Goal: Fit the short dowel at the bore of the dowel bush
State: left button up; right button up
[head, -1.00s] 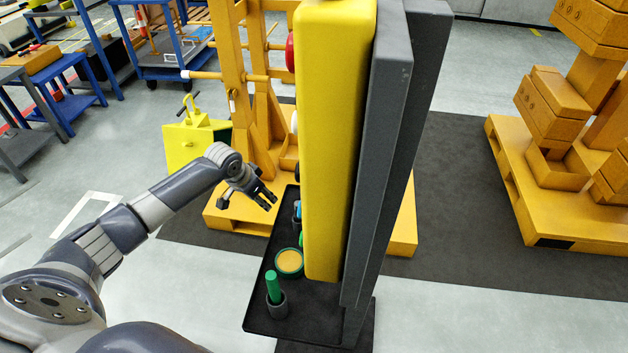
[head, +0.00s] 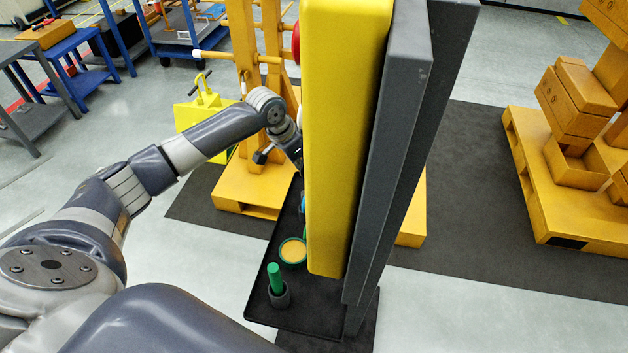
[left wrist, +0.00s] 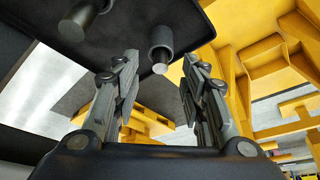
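My left gripper (left wrist: 155,90) is open in the left wrist view, with nothing between its fingers. Just beyond the fingertips, roughly in line with the gap, is a dark cylindrical bush (left wrist: 161,38) with a grey round dowel end (left wrist: 160,69) showing at its mouth. A second dark cylinder (left wrist: 80,20) is at the upper left. In the head view, the left fingers are hidden behind the yellow panel. A green dowel (head: 274,276) stands upright in a dark grey bush (head: 279,298) on the black tray. I cannot tell which dowel is the short one. My right gripper is out of view.
The black tray (head: 305,321) also holds a green-rimmed round container (head: 292,251) with an orange inside. A tall yellow panel (head: 345,130) with grey slabs (head: 395,150) overhangs its right side and hides part of it. A yellow pallet (head: 575,215) stands at the right on dark matting.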

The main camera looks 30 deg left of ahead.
pick_arm(q)
jog(key=shift+x, duration=1.9)
jog(key=shift+w+d+r, duration=0.1)
jog(key=shift+w, duration=0.1)
grip_shut()
jog(key=shift+r, duration=0.15)
